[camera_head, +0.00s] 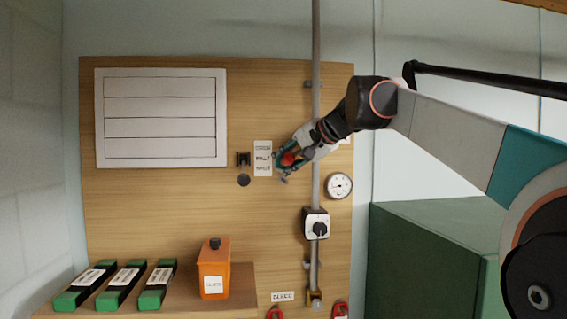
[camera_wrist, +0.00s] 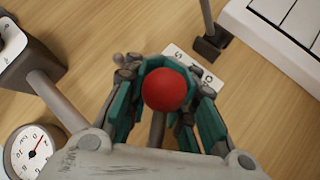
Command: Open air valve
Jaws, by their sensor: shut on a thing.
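A red ball knob (camera_wrist: 167,89) sits between the fingers of my gripper (camera_wrist: 165,95) in the wrist view. A short grey stem shows just below the knob; where it joins the valve is hidden by my gripper. In the head view my gripper (camera_head: 284,163) is shut around the red knob (camera_head: 288,158), left of the vertical grey pipe (camera_head: 316,60). A white label plate (camera_head: 263,158) is on the board just left of my fingers; it also shows behind them in the wrist view (camera_wrist: 190,62).
A round gauge (camera_head: 339,185) and a box with a black rotary knob (camera_head: 316,225) are on the wooden board (camera_head: 150,200). A black bracket (camera_head: 243,158) is left of the label. An orange container (camera_head: 213,268) and green-and-black blocks (camera_head: 120,287) stand on a ledge. A green cabinet (camera_head: 430,255) is at right.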

